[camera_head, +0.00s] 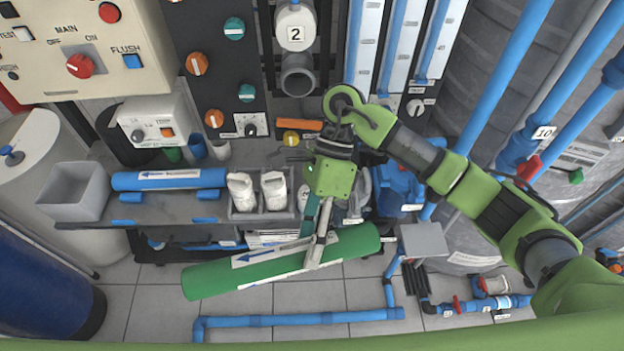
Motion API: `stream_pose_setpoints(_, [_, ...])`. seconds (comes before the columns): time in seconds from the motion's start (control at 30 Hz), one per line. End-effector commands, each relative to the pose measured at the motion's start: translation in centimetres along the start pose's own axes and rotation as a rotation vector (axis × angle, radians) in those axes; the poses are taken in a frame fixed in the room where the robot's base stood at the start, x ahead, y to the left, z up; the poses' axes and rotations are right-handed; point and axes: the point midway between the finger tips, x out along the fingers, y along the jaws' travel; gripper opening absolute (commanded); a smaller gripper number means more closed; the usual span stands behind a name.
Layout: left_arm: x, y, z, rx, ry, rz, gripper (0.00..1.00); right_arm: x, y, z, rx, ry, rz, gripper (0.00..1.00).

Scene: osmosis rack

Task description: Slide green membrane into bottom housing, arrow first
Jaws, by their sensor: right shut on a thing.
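The green membrane (215,278) is a long cylinder in the lower middle of the head view, with a white label bearing a dark arrow that points left. My right gripper (314,252) reaches down from above and is shut on it, right of its middle. The membrane lies slantwise, left end lower in the picture, and appears held above the tiled floor. A housing marked 2 (295,28), with a grey open-looking end (298,80), stands at the top middle, apart from the membrane. I cannot tell whether it is the bottom housing. My left gripper is not in view.
A grey bench (200,208) holds a blue cylinder (165,180), a grey bin (75,192) and a tray (258,212) with two white bottles. A blue floor pipe (275,321) runs below the membrane. Control panels stand at the back left, tall blue pipes at the right.

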Motion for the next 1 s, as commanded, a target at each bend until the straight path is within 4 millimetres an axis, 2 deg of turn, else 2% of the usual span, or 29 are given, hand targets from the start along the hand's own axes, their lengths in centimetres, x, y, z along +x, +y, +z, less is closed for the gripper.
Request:
stream_pose_setpoints(0.03, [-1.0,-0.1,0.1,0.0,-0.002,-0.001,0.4,-0.5,0.4,1.0,0.104,-0.078,-0.009,0.15])
stream_pose_setpoints(0.23, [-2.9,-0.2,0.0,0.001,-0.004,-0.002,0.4,-2.5,0.5,4.1,0.561,-0.442,-0.069,0.15])
stream_pose_setpoints(0.37, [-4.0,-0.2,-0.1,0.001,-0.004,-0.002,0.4,-4.4,0.3,4.8,0.816,-0.694,-0.107,0.15])
stream_pose_setpoints(0.5, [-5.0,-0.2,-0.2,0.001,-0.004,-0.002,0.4,-6.6,0.1,4.5,1.027,-0.942,-0.148,0.15])
stream_pose_setpoints(0.73, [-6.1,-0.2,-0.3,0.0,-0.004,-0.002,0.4,-9.0,-0.3,2.8,1.221,-1.219,-0.197,0.15])
stream_pose_setpoints(1.0, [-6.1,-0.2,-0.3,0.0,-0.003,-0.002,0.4,-9.9,-0.9,1.9,1.272,-1.31,-0.217,0.15])
